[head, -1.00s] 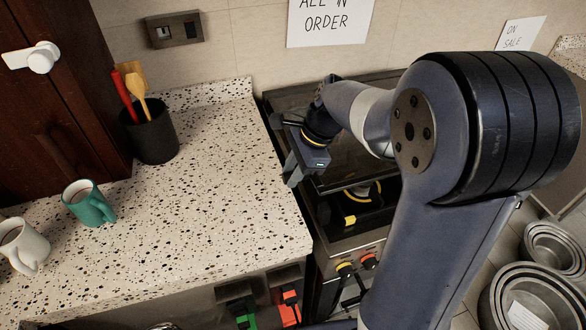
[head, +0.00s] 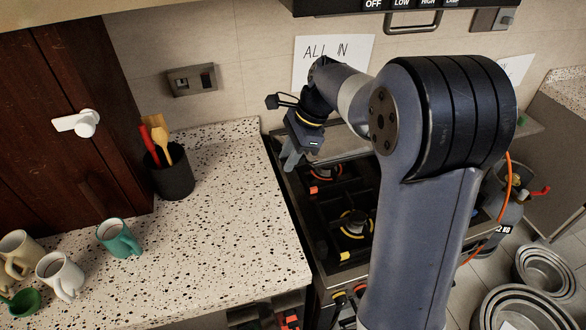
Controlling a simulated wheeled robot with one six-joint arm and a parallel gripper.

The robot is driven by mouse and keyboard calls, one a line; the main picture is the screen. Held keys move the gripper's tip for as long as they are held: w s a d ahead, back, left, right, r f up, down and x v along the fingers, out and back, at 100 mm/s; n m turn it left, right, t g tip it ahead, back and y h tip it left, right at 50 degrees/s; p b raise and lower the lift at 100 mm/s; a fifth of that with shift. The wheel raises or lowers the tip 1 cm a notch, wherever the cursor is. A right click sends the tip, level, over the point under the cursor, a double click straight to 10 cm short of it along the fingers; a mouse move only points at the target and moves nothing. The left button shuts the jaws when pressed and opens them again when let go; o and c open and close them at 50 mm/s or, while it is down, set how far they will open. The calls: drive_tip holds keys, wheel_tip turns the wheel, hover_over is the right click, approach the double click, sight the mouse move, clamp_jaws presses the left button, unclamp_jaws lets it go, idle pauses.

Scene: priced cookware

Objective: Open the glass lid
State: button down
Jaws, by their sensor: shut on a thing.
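The glass lid (head: 340,143) of the stove is raised at the back of the cooktop, seen as a greyish panel behind my gripper and partly hidden by my arm. My gripper (head: 290,160) is at the lid's left side, shut on it; the exact contact is hard to make out. The stove (head: 322,222) below shows its black grates and burners, one with a yellow ring (head: 354,223) and one with red parts (head: 325,175).
A speckled counter (head: 225,235) lies left of the stove, with a black utensil holder (head: 172,178), a teal mug (head: 119,238) and pale mugs. A range hood (head: 340,5) hangs above. A gas cylinder (head: 503,205) and metal pots (head: 548,268) stand at right.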

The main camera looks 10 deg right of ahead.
drive_tip(key=w+r, duration=0.4)
drive_tip(key=r, duration=0.1)
drive_tip(key=shift+w+a, duration=0.2)
drive_tip(key=shift+a, duration=0.25)
drive_tip(key=c, duration=1.5)
unclamp_jaws()
drive_tip(key=shift+w+f, duration=0.1)
drive_tip(key=shift+w, duration=0.05)
drive_tip(key=shift+c, duration=0.2)
drive_tip(key=shift+o, duration=0.8)
drive_tip(key=shift+w, duration=0.2)
drive_tip(key=shift+o, duration=0.7)
drive_tip(key=shift+a, duration=0.1)
drive_tip(key=shift+o, duration=0.3)
drive_tip(key=shift+p, duration=0.3)
drive_tip(key=v, duration=0.7)
drive_tip(key=shift+r+b, duration=0.3)
drive_tip(key=shift+b, duration=0.15)
drive_tip(key=shift+c, duration=0.4)
